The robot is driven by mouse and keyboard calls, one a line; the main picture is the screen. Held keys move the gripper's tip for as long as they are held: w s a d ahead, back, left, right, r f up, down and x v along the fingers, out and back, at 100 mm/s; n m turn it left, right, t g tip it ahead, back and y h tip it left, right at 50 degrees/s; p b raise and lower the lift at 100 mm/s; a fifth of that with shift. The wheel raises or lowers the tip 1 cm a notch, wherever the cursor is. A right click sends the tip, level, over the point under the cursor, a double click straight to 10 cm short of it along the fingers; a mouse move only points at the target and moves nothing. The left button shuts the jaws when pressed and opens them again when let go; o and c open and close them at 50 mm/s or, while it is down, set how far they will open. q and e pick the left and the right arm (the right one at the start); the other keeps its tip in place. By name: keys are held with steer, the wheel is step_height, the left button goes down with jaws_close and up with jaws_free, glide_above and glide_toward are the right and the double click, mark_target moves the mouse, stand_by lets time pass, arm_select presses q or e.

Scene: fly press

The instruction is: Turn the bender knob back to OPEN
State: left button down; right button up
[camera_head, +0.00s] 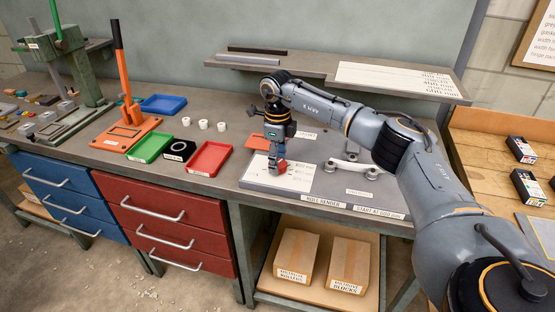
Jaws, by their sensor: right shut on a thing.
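My right gripper (277,165) points down over the grey base plate of the bender (322,192) on the right part of the bench. It is shut on a red knob (283,167) at the white label card (298,178). The fingers and wrist hide part of the knob, so I cannot tell which mark it points to. The bender's metal arm and rollers (342,170) lie to the right of the gripper. My left gripper is not in view.
A green tray (148,147), a red tray (209,158) and a blue tray (163,104) stand to the left, with white cups (204,124) behind. An orange lever press (125,133) and a green fly press (75,60) are further left. A raised shelf (300,66) runs behind my right arm.

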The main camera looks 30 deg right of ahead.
steer(key=n, duration=1.1)
steer(key=shift+n+b, duration=0.35)
steer(key=shift+n, duration=0.05)
steer(key=n, duration=1.2)
steer(key=shift+b, duration=0.3)
steer(key=shift+w, duration=0.1)
steer(key=o, duration=1.1)
steer(key=shift+o, duration=0.2)
step_height(320, 180, up, 12)
